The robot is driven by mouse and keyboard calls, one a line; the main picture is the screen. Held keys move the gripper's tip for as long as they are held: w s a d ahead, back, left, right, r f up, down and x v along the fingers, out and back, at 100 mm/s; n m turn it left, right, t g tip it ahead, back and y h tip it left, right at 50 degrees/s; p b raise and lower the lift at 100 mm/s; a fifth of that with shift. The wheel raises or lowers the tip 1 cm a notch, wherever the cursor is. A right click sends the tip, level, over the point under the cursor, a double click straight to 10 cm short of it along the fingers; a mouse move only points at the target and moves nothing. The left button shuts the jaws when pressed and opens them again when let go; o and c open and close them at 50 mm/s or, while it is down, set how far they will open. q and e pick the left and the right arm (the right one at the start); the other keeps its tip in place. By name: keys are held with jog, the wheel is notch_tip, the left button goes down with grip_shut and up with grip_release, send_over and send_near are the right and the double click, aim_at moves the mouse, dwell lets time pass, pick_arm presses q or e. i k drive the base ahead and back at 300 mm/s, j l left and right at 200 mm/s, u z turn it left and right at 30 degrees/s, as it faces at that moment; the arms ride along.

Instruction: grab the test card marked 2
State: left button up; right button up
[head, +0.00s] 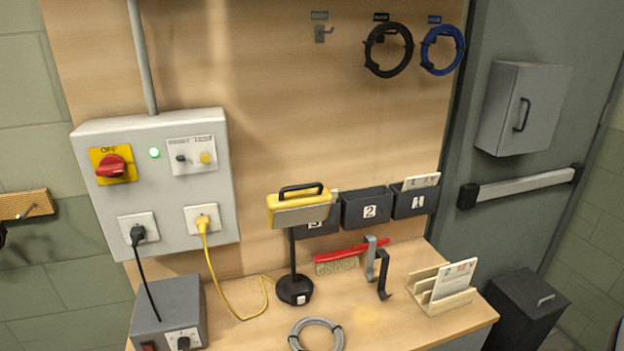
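A white card with red and dark marks (455,279) stands in a wooden slotted rack (423,291) at the right end of the bench. Its number is too small to read surely. Another white card (421,181) sticks up from the dark wall pocket labelled 1 (409,205). The pocket labelled 2 (352,220) shows no card above its rim. The pocket labelled 3 (318,228) is partly hidden by the yellow lamp head; a small pale edge shows there, perhaps a card. Neither of my grippers is in view.
A yellow lamp (295,209) on a black stand is in front of the pockets. A red brush (338,260), grey and black hooks (383,275) and a grey cable coil (316,335) lie on the bench. A yellow cable (236,310) trails at left.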

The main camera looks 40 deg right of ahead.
aim_at(454, 279)
jog(key=z, duration=2)
